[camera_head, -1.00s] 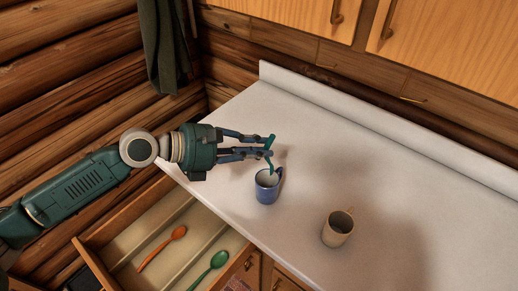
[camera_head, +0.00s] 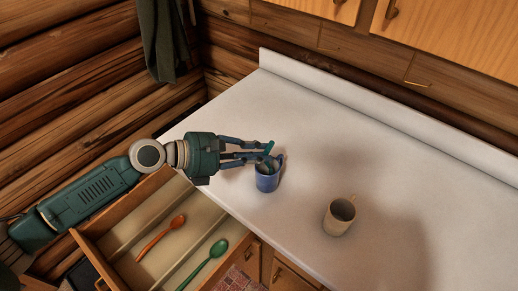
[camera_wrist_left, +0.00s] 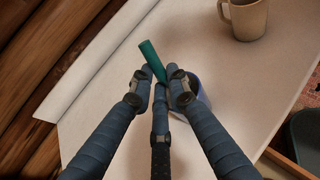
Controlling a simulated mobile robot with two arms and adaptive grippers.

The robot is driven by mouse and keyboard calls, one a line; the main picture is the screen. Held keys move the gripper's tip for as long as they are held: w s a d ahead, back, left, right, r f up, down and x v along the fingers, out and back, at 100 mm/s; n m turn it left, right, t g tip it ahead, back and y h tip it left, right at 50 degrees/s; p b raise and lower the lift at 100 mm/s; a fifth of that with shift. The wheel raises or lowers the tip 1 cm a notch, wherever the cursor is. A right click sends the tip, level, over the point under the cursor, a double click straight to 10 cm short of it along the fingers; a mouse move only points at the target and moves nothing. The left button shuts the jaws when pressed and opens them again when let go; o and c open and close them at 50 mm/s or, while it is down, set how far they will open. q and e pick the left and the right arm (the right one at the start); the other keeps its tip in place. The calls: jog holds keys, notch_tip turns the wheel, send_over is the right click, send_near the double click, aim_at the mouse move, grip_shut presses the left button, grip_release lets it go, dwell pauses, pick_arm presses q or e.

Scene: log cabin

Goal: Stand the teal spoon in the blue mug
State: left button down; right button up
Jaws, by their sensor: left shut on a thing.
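The blue mug (camera_head: 267,183) stands upright on the white counter. My left gripper (camera_head: 264,157) is shut on the teal spoon (camera_head: 269,147), just above the mug. The spoon's handle end sticks up past the fingers, and its lower part goes down at the mug's opening. How deep it sits is hidden by the fingers. In the left wrist view the teal handle (camera_wrist_left: 152,60) rises tilted between the fingertips (camera_wrist_left: 162,88), and part of the blue mug (camera_wrist_left: 204,92) shows behind the right finger. My right gripper is not in view.
A beige mug (camera_head: 339,217) stands to the right on the counter (camera_head: 330,130). An open drawer (camera_head: 110,237) below holds an orange spoon (camera_head: 161,238) and a green spoon (camera_head: 204,265). The counter behind the mugs is clear.

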pick_arm(q)
jog(key=c, duration=1.6)
grip_release()
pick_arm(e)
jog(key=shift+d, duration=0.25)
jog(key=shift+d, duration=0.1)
pick_arm(q)
jog(key=v, duration=1.2)
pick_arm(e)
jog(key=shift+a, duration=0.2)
